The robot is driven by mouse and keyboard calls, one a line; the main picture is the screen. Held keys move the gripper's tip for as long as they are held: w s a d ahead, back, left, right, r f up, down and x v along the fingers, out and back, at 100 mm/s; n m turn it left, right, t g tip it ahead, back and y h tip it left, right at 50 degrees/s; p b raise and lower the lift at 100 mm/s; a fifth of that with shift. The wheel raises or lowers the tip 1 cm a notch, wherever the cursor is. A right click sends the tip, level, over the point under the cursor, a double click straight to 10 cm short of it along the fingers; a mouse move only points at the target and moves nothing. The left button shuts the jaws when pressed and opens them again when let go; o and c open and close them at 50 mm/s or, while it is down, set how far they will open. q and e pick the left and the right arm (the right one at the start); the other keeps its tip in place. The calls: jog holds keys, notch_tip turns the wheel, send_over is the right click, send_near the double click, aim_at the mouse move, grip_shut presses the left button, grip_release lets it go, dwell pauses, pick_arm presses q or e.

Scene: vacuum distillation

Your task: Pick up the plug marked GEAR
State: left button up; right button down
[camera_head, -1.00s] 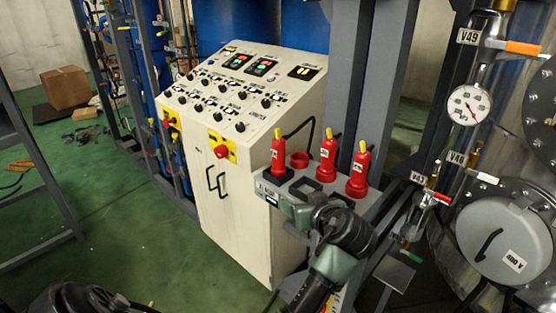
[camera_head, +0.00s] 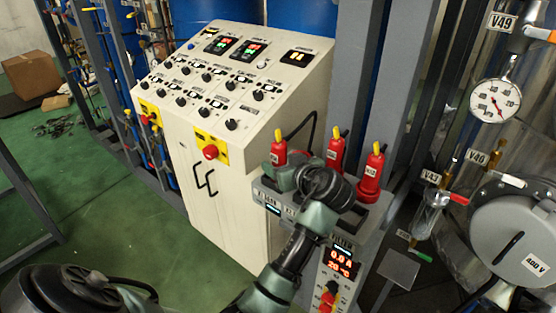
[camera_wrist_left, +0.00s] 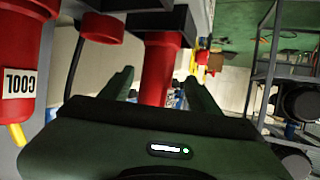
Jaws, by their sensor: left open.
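Three red plugs with yellow tips stand on a grey socket box: the left plug (camera_head: 279,152), the middle plug (camera_head: 336,150) and the right plug (camera_head: 371,175). Their labels are too small to read in the head view. My left gripper (camera_head: 284,178) is open at the left plug. In the left wrist view, its fingers (camera_wrist_left: 155,82) stand on either side of a red plug (camera_wrist_left: 158,65), with no clear grip on it. That plug's label is hidden. A plug marked COOL (camera_wrist_left: 20,80) is at the left there. My right gripper is not in view.
The white control cabinet (camera_head: 235,110) stands left of the socket box. Grey posts (camera_head: 357,70) rise behind the plugs. A lit display (camera_head: 341,262) is below them.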

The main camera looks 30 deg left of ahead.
aim_at(275, 159)
pick_arm(q)
jog(key=shift+p+x, duration=0.95)
jog(key=shift+p, duration=0.05)
jog(key=p+x, duration=0.1)
jog(key=x, duration=0.2)
jog(key=shift+w+d, duration=0.1)
jog(key=shift+d, duration=0.05)
jog(key=shift+w+a+f, duration=0.15)
jog(key=shift+a+f, duration=0.15)
jog(key=shift+d, duration=0.15)
jog(key=c, duration=1.1)
grip_shut()
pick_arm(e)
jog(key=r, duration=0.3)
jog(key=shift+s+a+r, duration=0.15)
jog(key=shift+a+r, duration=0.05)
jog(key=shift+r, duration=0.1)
